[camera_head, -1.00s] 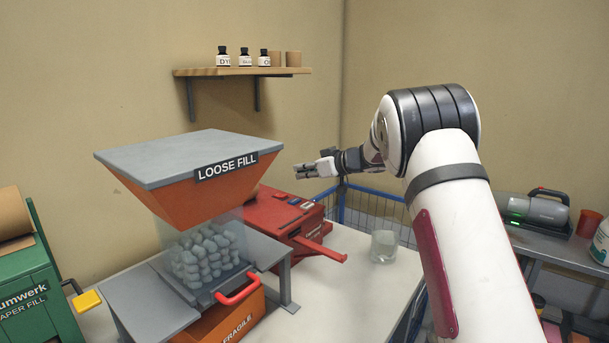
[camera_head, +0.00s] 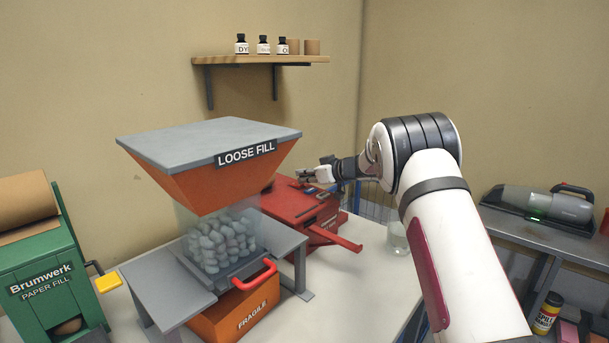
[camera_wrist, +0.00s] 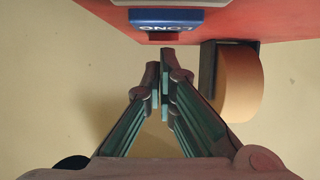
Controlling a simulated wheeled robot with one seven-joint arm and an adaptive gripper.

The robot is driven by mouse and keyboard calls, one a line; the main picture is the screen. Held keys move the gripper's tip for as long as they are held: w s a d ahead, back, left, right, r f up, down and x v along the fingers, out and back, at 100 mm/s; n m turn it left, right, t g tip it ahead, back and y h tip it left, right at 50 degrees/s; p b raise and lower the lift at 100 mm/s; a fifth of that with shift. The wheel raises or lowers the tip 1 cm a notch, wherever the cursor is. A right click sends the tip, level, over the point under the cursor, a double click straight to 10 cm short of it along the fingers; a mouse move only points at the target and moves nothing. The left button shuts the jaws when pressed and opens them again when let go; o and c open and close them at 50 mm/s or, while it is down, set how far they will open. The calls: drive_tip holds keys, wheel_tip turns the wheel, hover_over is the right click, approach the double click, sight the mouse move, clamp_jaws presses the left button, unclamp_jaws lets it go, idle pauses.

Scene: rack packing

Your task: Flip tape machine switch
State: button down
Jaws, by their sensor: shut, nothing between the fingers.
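The red tape machine (camera_head: 310,215) stands on the white table behind the loose fill hopper, partly hidden by it. My gripper (camera_head: 302,176) is shut and empty, just above the machine's top in the head view. In the wrist view the closed fingertips (camera_wrist: 164,62) point at the red machine face (camera_wrist: 250,22). A blue key labelled LONG (camera_wrist: 165,20) lies just beyond the fingertips, with a small gap in the picture; contact cannot be told. A tan tape roll (camera_wrist: 238,82) sits to the right of the fingers. Which part is the switch is unclear.
The loose fill hopper (camera_head: 205,165) stands close left of the machine, above an orange FRAGILE box (camera_head: 235,312). A glass (camera_head: 397,238) is right of the machine. A green paper fill machine (camera_head: 45,280) is far left. A wall shelf (camera_head: 260,60) is above.

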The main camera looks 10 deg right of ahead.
drive_tip(key=shift+s+d+f, duration=0.15)
drive_tip(key=shift+f, duration=0.45)
drive_tip(key=shift+r, duration=0.15)
drive_tip(key=shift+r, duration=0.7)
